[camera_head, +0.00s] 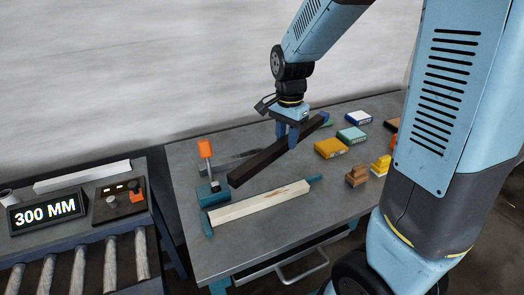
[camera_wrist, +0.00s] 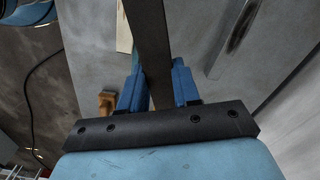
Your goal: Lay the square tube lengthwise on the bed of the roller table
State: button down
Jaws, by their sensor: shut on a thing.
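The square tube (camera_head: 262,164) is a long dark bar above the workbench, slanting from lower left to upper right in the head view. My gripper (camera_head: 287,138) points down and is shut on the tube near its middle. In the wrist view the dark tube (camera_wrist: 150,40) runs up between the two blue fingers of my gripper (camera_wrist: 159,88). How high the tube is above the bench is hard to tell. The roller table (camera_head: 75,265) stands at the lower left with several grey rollers across its bed; its front part is cut off by the frame.
The workbench (camera_head: 228,258) holds a pale wooden bar (camera_head: 258,203) with teal end pieces, a teal tool with an orange handle (camera_head: 205,149), and several coloured boxes (camera_head: 331,147). A 300 MM display (camera_head: 46,210) and a control box (camera_head: 118,201) stand behind the rollers. A gap separates bench and roller table.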

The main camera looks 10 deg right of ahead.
jog(key=w+d+f, duration=0.4)
jog(key=w, duration=0.4)
send_over(293, 155)
jog(key=s, duration=0.1)
notch_tip(293, 155, down, 4)
jog(key=shift+s+a+f, duration=0.1)
jog(key=shift+w+d+f, duration=0.2)
jog(key=shift+w+f, duration=0.3)
jog(key=shift+f, duration=0.15)
jog(key=shift+w+f, duration=0.1)
jog(key=shift+f, duration=1.5)
jog(key=c, duration=0.8)
grip_release()
jog(key=shift+f, duration=0.1)
